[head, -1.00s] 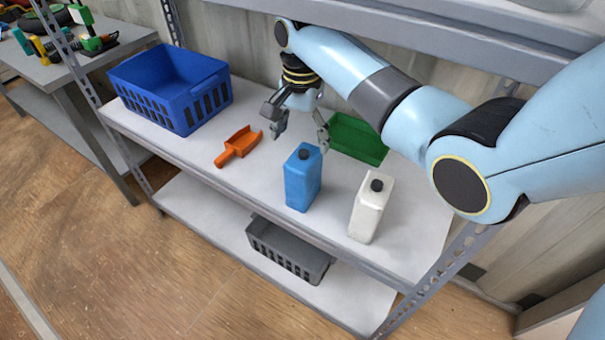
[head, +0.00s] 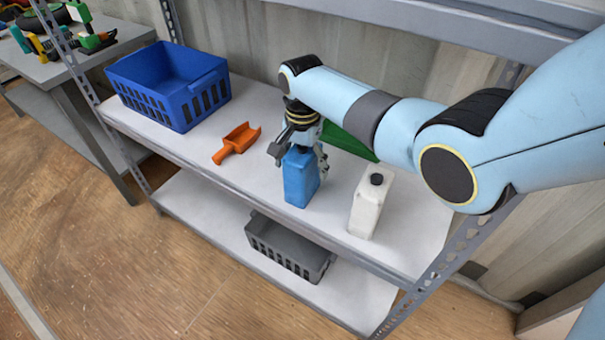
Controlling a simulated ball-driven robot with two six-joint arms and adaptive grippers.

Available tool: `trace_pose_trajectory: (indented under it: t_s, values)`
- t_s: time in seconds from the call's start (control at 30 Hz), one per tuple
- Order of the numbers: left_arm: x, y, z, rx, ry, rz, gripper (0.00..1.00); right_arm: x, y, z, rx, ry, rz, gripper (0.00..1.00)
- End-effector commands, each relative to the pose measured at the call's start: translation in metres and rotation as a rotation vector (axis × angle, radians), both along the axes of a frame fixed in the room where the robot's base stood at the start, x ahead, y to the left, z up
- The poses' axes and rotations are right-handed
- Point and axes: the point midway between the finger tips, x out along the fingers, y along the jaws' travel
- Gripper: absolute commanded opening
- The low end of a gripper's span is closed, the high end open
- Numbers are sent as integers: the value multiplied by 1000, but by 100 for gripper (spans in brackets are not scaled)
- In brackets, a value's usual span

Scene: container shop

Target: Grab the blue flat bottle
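The blue flat bottle (head: 299,181) stands upright on the white shelf board (head: 400,240), near its front edge. My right gripper (head: 298,158) comes down from above around the bottle's top, with one finger on its left and one on its right. The fingers are spread apart. The bottle's cap and upper part are hidden behind the gripper, and I cannot tell whether the fingers touch it. My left gripper is not in view.
A white bottle (head: 367,208) with a black cap stands close on the right. An orange scoop (head: 237,142) and a blue crate (head: 178,92) are to the left. A green tray (head: 345,141) is behind, partly hidden by my arm. A grey crate (head: 290,250) is on the lower shelf.

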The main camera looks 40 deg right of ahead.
Motion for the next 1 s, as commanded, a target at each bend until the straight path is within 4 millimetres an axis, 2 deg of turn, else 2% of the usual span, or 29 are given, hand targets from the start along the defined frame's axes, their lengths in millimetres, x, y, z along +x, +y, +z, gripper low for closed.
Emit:
trace_pose_trajectory:
  t_s: [0.07, 0.67, 0.87, 1.0]
  values:
    - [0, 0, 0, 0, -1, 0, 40, 0, 0, 0, 0, 0, 0, 85]
    - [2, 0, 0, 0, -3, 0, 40, 0, 0, 1, 0, 0, 0, 6]
    - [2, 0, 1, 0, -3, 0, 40, 1, 0, 2, 0, -2, 0, 6]
    - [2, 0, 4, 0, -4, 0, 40, 2, 0, 14, -1, -5, 0, 6]
